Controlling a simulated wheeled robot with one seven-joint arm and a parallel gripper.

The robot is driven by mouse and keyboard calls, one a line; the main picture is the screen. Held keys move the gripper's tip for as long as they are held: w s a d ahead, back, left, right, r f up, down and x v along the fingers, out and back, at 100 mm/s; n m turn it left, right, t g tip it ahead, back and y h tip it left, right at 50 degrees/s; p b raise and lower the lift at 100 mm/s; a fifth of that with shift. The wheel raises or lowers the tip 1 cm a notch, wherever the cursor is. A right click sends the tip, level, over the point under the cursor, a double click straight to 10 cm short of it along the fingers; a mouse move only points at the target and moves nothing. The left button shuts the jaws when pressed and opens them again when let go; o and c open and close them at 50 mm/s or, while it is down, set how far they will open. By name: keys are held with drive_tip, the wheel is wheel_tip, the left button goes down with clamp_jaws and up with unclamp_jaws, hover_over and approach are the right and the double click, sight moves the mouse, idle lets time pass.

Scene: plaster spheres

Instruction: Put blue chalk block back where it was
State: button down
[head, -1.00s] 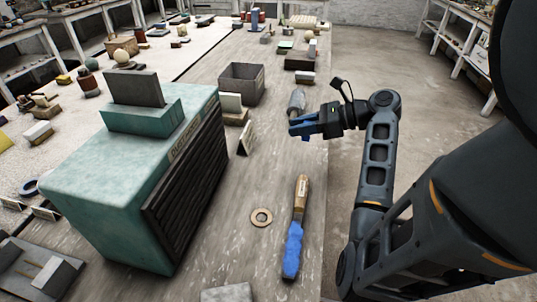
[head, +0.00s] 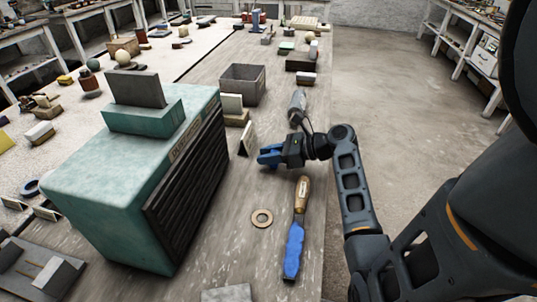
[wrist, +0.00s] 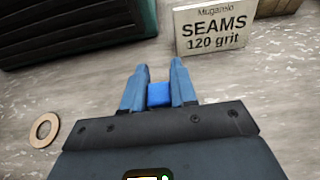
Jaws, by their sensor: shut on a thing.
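My gripper (head: 265,157) is over the right part of the long grey workbench, between the teal cabinet and the bench's right edge. In the wrist view its two blue fingers (wrist: 160,75) are closed on the blue chalk block (wrist: 159,95), a small bright-blue block low between them. In the head view the block cannot be told apart from the blue fingers. A small standing card (head: 247,138) is just beyond and left of the fingertips. In the wrist view the card (wrist: 215,28) reads "SEAMS 120 grit" and is apart from the fingers.
The teal cabinet (head: 90,195) with a dark ribbed side stands left. A tan ring (head: 262,218) and a wooden-handled tool (head: 297,230) with a blue end lie nearer me. A grey open box (head: 243,83) stands farther back. Bare bench surrounds the gripper.

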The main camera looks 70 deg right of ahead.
drive_tip(key=c, duration=0.9)
unclamp_jaws()
drive_tip(key=shift+f, duration=0.1)
drive_tip(key=shift+s+r, duration=0.2)
drive_tip(key=v, duration=1.1)
drive_tip(key=shift+s+r, duration=0.1)
drive_tip(key=shift+s, duration=0.2)
drive_tip(key=shift+s, duration=0.1)
